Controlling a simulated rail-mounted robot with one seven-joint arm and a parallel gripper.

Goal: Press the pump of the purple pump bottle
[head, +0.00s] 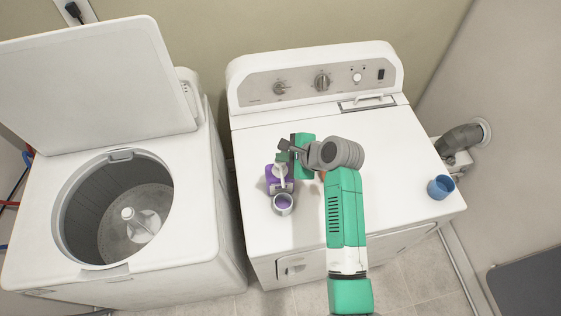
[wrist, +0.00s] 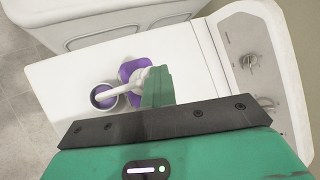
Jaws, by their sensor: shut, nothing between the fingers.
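The purple pump bottle (head: 271,185) stands on top of the dryer near its left edge. It also shows in the wrist view (wrist: 127,70). Its white pump (wrist: 140,78) has a long spout reaching over a small cup (head: 283,210) with purple inside; the cup is also in the wrist view (wrist: 93,108). My gripper (head: 283,156) is shut and empty, at the pump head in the head view. In the wrist view its green fingers (wrist: 158,86) overlap the pump head's right side. I cannot tell whether they touch it.
The white dryer top (head: 400,150) is mostly clear to the right. A blue cup (head: 440,187) stands near its right edge. The washer (head: 210,215) is at left with its lid (head: 90,85) raised. The dryer's control panel (head: 310,82) rises behind.

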